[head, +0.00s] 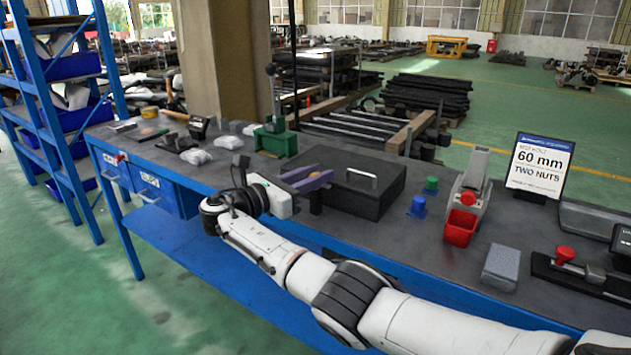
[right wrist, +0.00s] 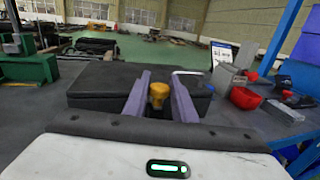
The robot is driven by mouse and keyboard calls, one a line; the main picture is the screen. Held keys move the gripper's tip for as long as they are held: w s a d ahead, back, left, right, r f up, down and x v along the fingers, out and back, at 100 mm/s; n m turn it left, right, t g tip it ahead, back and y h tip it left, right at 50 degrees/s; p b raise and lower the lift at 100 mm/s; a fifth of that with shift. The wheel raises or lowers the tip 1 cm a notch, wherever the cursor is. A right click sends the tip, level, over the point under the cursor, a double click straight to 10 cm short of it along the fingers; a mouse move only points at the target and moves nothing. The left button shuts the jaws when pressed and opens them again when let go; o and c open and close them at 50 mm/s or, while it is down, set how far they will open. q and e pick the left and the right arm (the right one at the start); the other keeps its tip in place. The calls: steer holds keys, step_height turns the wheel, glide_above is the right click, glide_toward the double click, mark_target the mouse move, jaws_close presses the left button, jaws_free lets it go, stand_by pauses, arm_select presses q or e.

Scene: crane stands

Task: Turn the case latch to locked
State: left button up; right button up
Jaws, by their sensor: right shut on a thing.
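The dark case (head: 352,194) stands closed on the bench, with a light handle (head: 361,178) on its lid. It also shows in the right wrist view (right wrist: 100,84). The case latch is a yellow-orange knob (right wrist: 158,92) at the near side of the case, between the purple fingers of my right gripper (right wrist: 160,80). My right gripper (head: 318,179) is shut on the latch; in the head view the fingers and hand hide the knob. The latch's turned position cannot be read. My left gripper is not in view.
Right of the case are blue and green knobs (head: 418,206), a red bin (head: 460,227), a grey block (head: 501,267) and a sign (head: 540,164). A blue shelf rack (head: 50,90) stands far left.

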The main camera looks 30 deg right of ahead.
steer(key=shift+r, duration=0.15)
steer(key=o, duration=1)
steer(key=shift+o, duration=0.2)
steer(key=s+a+b, duration=0.1)
steer(key=a, duration=0.9)
steer(key=shift+s, duration=0.15)
